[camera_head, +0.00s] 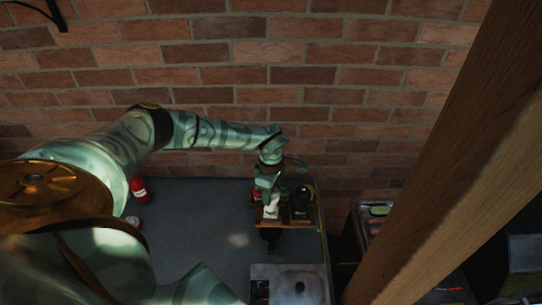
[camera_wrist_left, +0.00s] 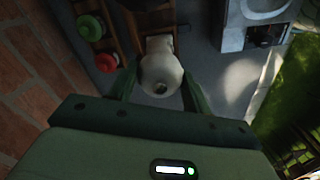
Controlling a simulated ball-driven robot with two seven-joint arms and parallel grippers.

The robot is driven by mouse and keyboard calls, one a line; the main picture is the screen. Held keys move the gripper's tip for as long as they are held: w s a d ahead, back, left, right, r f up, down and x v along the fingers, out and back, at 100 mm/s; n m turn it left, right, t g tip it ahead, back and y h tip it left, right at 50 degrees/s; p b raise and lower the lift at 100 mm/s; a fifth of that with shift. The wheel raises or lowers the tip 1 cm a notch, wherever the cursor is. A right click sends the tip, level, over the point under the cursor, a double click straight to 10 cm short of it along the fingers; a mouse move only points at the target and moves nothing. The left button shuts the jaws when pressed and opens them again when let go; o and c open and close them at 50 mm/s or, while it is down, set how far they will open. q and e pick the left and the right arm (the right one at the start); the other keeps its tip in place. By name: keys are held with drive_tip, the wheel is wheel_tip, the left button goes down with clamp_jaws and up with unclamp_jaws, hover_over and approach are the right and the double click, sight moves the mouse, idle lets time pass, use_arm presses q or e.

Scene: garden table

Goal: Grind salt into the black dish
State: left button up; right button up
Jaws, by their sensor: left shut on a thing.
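My left gripper (camera_head: 268,192) reaches down over the wooden rack, and in the wrist view its two green fingers are shut on a pale salt grinder (camera_wrist_left: 161,70). The grinder also shows as a small white shape below the gripper in the head view (camera_head: 271,210). I cannot tell whether it is clear of the rack. The black dish (camera_head: 270,235) is a dark round shape on the grey table just in front of the rack, partly hidden. My right gripper is not in view.
The wooden rack (camera_head: 300,222) holds dark and coloured containers, with green (camera_wrist_left: 90,27) and red (camera_wrist_left: 106,62) tops. A metal unit (camera_head: 292,285) stands in front. Red-and-white items (camera_head: 138,188) lie left. A brick wall is behind, and a wooden post (camera_head: 455,150) crosses the right.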

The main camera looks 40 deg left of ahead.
use_arm(q)
drive_tip(key=shift+m, duration=1.2)
drive_tip(key=n+p, duration=0.2)
drive_tip(key=n, duration=0.2)
drive_tip(key=shift+r+n, duration=0.15)
drive_tip(key=shift+n, duration=1.35)
drive_tip(key=o, duration=0.9)
drive_tip(key=shift+o, duration=0.2)
